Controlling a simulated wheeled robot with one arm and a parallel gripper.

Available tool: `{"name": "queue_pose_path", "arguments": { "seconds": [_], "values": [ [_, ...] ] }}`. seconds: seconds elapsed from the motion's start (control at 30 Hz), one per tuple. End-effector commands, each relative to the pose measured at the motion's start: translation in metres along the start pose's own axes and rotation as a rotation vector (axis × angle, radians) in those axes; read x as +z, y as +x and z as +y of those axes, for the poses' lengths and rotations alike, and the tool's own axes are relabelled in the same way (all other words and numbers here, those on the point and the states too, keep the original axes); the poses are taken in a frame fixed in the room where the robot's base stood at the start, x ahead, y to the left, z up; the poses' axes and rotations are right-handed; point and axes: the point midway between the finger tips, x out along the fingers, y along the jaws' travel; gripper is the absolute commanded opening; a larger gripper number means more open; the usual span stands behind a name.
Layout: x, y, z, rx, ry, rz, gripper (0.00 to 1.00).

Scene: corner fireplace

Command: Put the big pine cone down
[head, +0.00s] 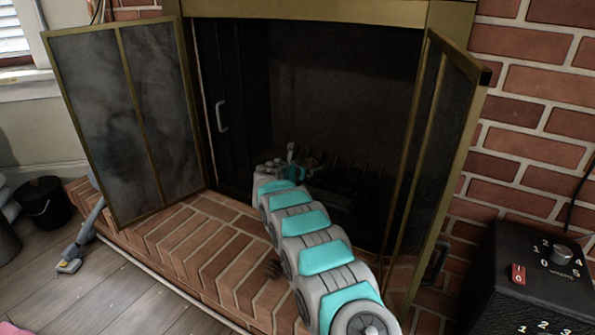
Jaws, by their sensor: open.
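My arm reaches from the lower right over the brick hearth into the dark fireplace opening. My gripper (292,160) is at its far end, just inside the opening, small and dim; it is open.
The left glass door (125,120) and right glass door (440,150) of the fireplace stand open on both sides. A dark grate (350,185) sits inside. The brick hearth (200,245) is mostly clear. A black box with a knob (540,280) stands at right, a black bucket (44,204) at left.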

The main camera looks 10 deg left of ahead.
Motion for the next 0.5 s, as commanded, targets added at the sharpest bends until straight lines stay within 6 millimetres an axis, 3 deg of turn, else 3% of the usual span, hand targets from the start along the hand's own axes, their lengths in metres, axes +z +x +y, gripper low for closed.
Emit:
{"name": "queue_pose_path", "arguments": {
  "seconds": [0.5],
  "values": [
    [0.003,-0.073,0.0,0.001,-0.002,-0.005,1.0]
  ]
}}
